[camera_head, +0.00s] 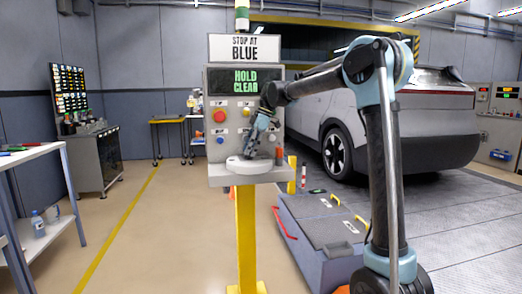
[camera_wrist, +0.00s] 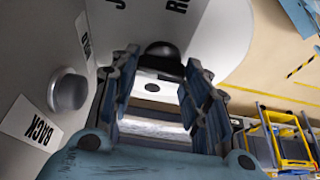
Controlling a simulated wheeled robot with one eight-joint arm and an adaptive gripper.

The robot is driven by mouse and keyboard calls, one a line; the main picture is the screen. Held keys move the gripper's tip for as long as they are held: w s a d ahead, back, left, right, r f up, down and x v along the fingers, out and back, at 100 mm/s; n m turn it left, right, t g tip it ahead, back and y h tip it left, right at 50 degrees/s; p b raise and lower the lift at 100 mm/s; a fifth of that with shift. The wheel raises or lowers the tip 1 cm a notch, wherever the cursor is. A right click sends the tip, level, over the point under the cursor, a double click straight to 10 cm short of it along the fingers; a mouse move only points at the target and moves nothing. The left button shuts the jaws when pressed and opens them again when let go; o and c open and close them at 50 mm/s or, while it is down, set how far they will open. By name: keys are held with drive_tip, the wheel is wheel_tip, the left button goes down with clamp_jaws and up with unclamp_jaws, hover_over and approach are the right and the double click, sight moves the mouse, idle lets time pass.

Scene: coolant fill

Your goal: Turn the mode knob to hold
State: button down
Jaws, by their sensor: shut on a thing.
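The mode knob (camera_wrist: 155,86) shows in the wrist view as a pale bar with a dark dot, between my gripper's (camera_wrist: 162,72) two blue-grey fingers. My fingers are shut on it. A black rounded part (camera_wrist: 162,50) lies just beyond the bar. The knob sits over a pale round dial (camera_wrist: 215,35) with black lettering, partly cut off and covered. In the head view my gripper (camera_head: 251,150) points down at the dial (camera_head: 240,166) on the console's shelf and hides the knob. The display (camera_head: 246,81) reads "HOLD CLEAR". The pointer's setting cannot be read.
The console (camera_head: 216,140) stands on a yellow post (camera_head: 246,235), under a sign (camera_head: 245,48) reading "STOP AT BLUE". A red button (camera_head: 219,116) is left of my gripper. A grey button (camera_wrist: 70,92) is near a "BACK" label. A low grey case (camera_head: 320,225) and a car (camera_head: 410,110) are at right.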

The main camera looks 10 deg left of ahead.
drive_tip(key=shift+w+d, duration=0.1)
idle(0.5)
drive_tip(key=c, duration=1)
unclamp_jaws()
drive_tip(key=shift+o, duration=0.6)
drive_tip(key=v, duration=1.1)
drive_tip(key=shift+r, duration=0.4)
drive_tip(key=shift+d, duration=0.15)
